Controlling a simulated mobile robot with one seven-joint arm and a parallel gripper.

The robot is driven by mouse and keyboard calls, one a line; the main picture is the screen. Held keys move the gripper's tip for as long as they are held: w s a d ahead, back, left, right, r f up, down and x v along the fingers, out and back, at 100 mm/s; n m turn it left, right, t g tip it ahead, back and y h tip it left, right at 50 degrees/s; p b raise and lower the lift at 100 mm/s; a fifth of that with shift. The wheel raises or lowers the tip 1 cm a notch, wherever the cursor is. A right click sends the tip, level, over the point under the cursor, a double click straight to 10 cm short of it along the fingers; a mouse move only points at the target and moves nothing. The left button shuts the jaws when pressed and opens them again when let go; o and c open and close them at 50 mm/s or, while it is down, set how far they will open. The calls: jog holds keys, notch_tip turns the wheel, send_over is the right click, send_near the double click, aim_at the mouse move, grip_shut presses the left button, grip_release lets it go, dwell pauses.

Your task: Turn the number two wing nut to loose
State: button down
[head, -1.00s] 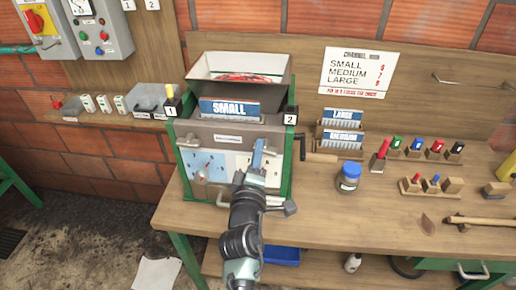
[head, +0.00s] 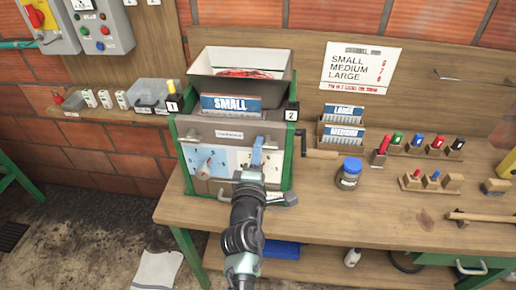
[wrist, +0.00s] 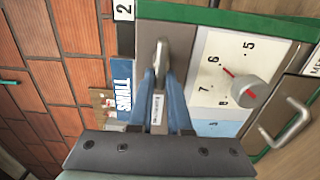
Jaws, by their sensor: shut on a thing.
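The pulper (head: 283,185) stands on the bench with a grey top front and green side frames. The number two wing nut (wrist: 161,58) is a grey metal piece in the wrist view, near the black "2" label (wrist: 123,10). The label also shows on the machine's right side in the head view (head: 291,115). My gripper (head: 257,145) reaches to the upper right of the machine's front. In the wrist view its blue fingers (wrist: 160,80) are shut on the wing nut, one on each side. In the head view my gripper mostly hides this nut.
A numbered dial with a grey knob (wrist: 246,93) sits close beside my fingers. A "SMALL" plate (head: 230,104) stands in the machine, below the hopper (head: 238,88). A crank handle (head: 320,154) sticks out right. A blue-lidded jar (head: 349,173) stands on the bench (head: 390,225).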

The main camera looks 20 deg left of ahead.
jog(key=c, duration=0.9)
grip_release()
jog(key=shift+d+f, duration=0.2)
jog(key=shift+d, duration=0.05)
jog(key=shift+c, duration=0.2)
jog(key=shift+o, duration=0.4)
jog(key=shift+r, duration=0.15)
jog(key=shift+a, duration=0.1)
jog(key=p+v, duration=0.3)
jog(key=v, duration=1)
jog(key=shift+o, duration=0.3)
